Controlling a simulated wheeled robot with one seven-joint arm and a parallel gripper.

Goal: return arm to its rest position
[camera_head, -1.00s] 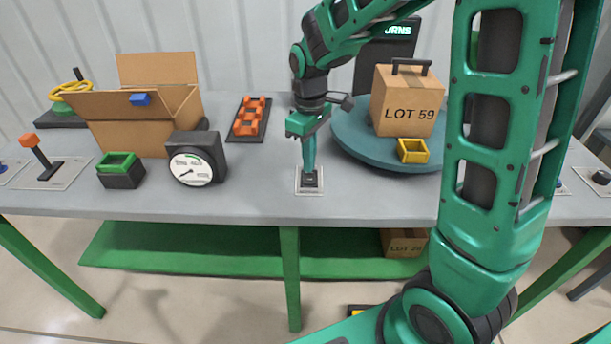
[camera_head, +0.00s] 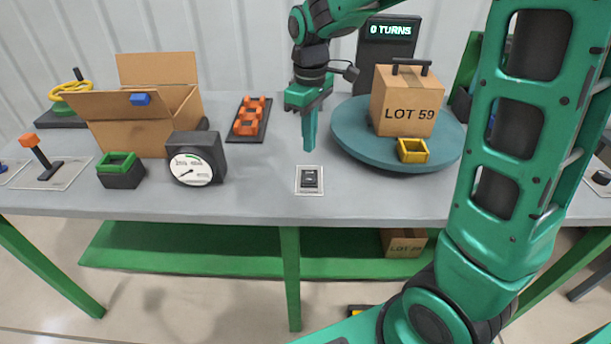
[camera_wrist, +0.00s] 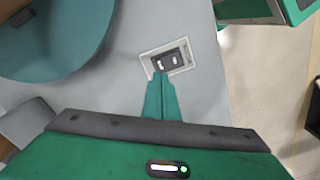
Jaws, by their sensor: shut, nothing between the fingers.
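My gripper (camera_head: 309,147) is shut and empty, pointing down above the table. Its fingertips are raised over a small black rocker switch on a pale plate (camera_head: 310,179) near the table's front edge. In the wrist view my shut fingers (camera_wrist: 160,78) appear just below the same switch plate (camera_wrist: 166,58) in the picture. They look apart from it in the head view. My green arm reaches in from the right side of the head view and over the table.
A round teal turntable (camera_head: 350,140) holds a LOT 59 box (camera_head: 405,100) and a yellow square frame (camera_head: 412,151), right of my gripper. A display reading 0 TURNS (camera_head: 390,30) stands behind. Left are a gauge (camera_head: 192,168), an orange rack (camera_head: 248,118) and an open carton (camera_head: 130,125).

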